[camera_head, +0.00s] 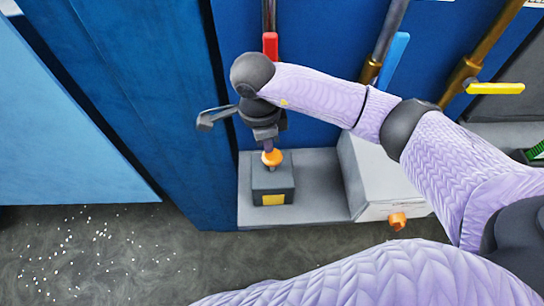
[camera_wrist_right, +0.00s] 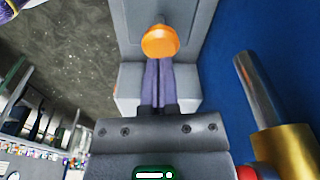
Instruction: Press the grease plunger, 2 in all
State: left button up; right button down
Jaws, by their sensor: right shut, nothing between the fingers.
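The grease plunger has an orange knob (camera_head: 272,157) on a short stem. It stands on a small dark grey box (camera_head: 273,181) with a yellow label on its front. My right gripper (camera_head: 268,149) points down at the knob from just above, with its fingers together and nothing between them. In the right wrist view the orange knob (camera_wrist_right: 160,41) is at the tips of the closed fingers (camera_wrist_right: 158,62). I cannot tell whether they touch it. The knob hides part of the stem. My left gripper is not in view.
The box stands on a grey ledge (camera_head: 318,203) beside a larger light grey box (camera_head: 372,180). A second orange knob (camera_head: 397,221) is at that box's front. Behind are a blue wall and pipes with red (camera_head: 270,46), blue (camera_head: 396,58) and yellow (camera_head: 495,88) handles.

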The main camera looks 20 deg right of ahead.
aim_at(272, 157)
notch_tip(272, 157, down, 2)
jog(key=shift+d+f+b, duration=0.1)
jog(key=shift+b, duration=0.35)
